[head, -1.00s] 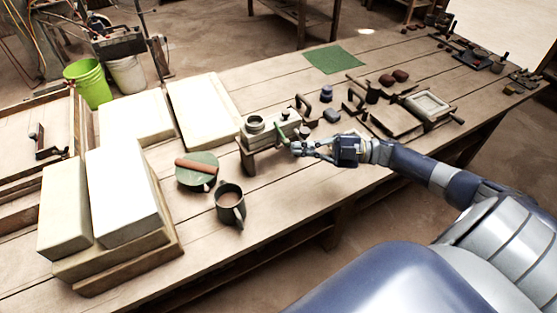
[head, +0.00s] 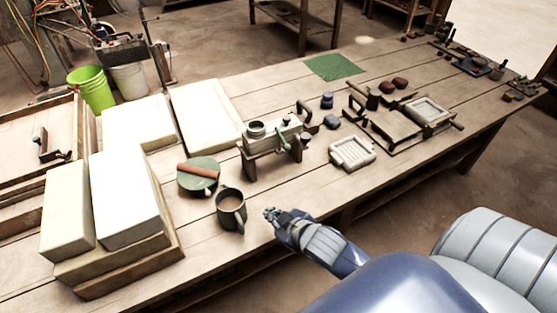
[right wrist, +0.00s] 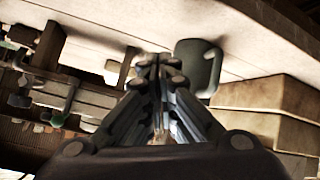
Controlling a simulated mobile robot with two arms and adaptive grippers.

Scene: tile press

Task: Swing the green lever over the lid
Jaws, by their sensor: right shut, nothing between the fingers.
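The green lever (head: 282,142) hangs down at the front of a small wooden and grey press (head: 257,155) in the middle of the table. The press has a round collar on top at its left end. A pale lid or top block (head: 287,124) sits behind the lever; its exact edges are hard to make out. My right gripper (head: 269,213) is shut and empty, over the table's front edge, right of the mug and well clear of the lever. In the right wrist view its closed fingers (right wrist: 160,62) point towards the table. My left gripper is out of view.
A dark mug (head: 231,208) stands just left of my right gripper; it also shows in the right wrist view (right wrist: 190,58). A green round board with a brown roller (head: 198,169) lies behind it. White blocks (head: 127,200) fill the left.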

